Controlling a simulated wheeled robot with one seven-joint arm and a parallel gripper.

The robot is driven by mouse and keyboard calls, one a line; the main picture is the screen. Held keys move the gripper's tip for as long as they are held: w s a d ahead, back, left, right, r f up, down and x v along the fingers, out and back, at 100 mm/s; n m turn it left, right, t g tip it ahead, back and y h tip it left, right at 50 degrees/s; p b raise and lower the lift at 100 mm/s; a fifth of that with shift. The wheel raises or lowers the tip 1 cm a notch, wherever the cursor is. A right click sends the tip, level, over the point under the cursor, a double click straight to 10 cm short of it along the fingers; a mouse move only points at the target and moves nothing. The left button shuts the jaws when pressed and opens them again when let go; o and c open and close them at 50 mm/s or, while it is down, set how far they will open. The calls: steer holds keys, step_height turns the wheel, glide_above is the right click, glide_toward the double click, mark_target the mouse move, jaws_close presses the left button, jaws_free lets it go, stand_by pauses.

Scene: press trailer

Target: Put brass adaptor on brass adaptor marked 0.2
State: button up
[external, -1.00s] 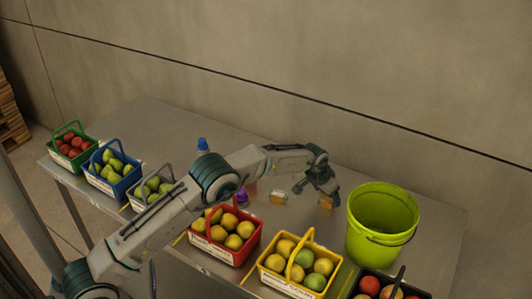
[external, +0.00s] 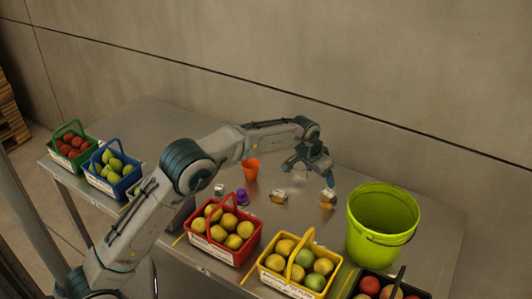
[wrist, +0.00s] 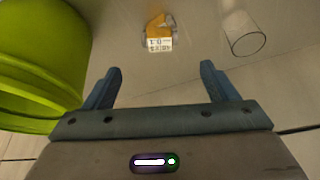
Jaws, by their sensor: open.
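Two brass adaptors with white labels sit on the metal table in the external view, one on the left (external: 278,196) and one on the right (external: 328,200), nearer the green bucket. In the wrist view one brass adaptor (wrist: 157,32) lies beyond my fingertips. Its label is upside down and too small to read with certainty. I cannot tell which adaptor is marked 0.2. My gripper (external: 313,172) is open and empty above the table, near the right adaptor; its fingers also show in the wrist view (wrist: 160,82).
The green bucket (external: 383,225) stands close on the right. A clear cylinder (wrist: 245,38) lies right of the adaptor in the wrist view. Fruit baskets in red (external: 224,242) and yellow (external: 292,272) line the front. An orange cup (external: 251,169) and a purple item (external: 242,197) stand left.

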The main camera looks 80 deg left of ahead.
steer(key=s+d+r+m+h, duration=0.1)
steer(key=s+d+r, duration=0.5)
steer(key=s+d, duration=0.35)
steer(key=s+d+r+m, duration=0.1)
steer(key=s+d+r, duration=0.5)
steer(key=s+d, duration=0.35)
steer(key=s+d+f+m, duration=0.1)
steer(key=s+d+f, duration=0.1)
steer(key=s, duration=0.5)
steer(key=s+d+f, duration=0.1)
steer(key=s+d, duration=0.4)
steer(key=s, duration=0.3)
steer(key=s+d+f+m, duration=0.1)
steer(key=s+d+f, duration=0.1)
steer(key=s, duration=0.6)
steer(key=shift+s+d+f+m+g+h, duration=0.3)
steer(key=shift+d+g+h, duration=0.1)
steer(key=shift+d, duration=0.25)
